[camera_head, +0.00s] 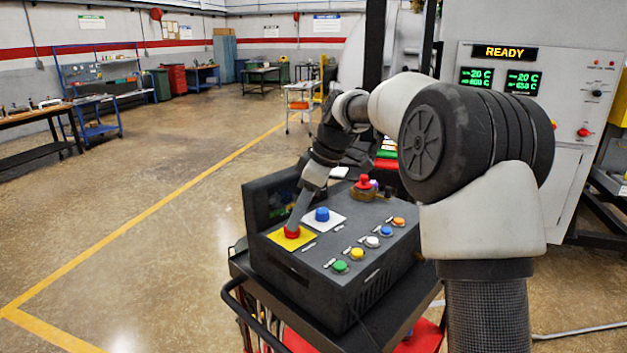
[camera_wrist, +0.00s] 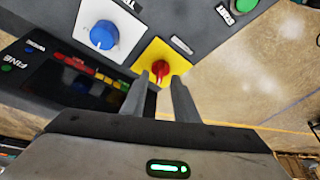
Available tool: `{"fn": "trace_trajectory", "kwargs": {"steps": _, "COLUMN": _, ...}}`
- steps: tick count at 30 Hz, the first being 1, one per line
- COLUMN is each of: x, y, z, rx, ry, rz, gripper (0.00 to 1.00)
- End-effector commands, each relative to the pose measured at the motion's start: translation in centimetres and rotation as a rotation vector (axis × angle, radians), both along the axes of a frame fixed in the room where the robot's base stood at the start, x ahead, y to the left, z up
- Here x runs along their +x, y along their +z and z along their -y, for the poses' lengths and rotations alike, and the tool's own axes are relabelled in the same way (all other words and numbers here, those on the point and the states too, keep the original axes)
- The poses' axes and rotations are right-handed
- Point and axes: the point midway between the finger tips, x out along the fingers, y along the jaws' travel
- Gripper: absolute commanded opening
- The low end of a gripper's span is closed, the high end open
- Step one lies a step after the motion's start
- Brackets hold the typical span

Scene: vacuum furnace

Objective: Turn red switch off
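The red switch (camera_head: 292,232) is a round red knob on a yellow square plate (camera_head: 278,238) at the front left corner of a dark control console (camera_head: 330,250). In the wrist view the red switch (camera_wrist: 161,68) shows beyond my fingertips, with a narrow grip bar. My gripper (camera_wrist: 160,82) is open, one finger on each side of the knob with a gap between them. In the head view my gripper (camera_head: 297,218) reaches down right over the switch. I cannot tell whether the fingers touch it.
A blue knob (camera_head: 322,214) on a white plate sits beside the red switch. Green, yellow, white, blue and orange buttons (camera_head: 372,242) line the console's right side. A small screen (camera_wrist: 75,82) borders the console. Open floor lies left.

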Motion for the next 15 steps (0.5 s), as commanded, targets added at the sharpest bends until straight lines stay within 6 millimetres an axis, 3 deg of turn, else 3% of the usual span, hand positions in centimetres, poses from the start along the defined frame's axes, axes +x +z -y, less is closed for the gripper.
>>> {"fn": "trace_trajectory", "kwargs": {"steps": 15, "x": -1.4, "y": 11.4, "z": 4.4, "rx": 0.0, "ry": -0.001, "rz": 0.004, "gripper": 0.27}}
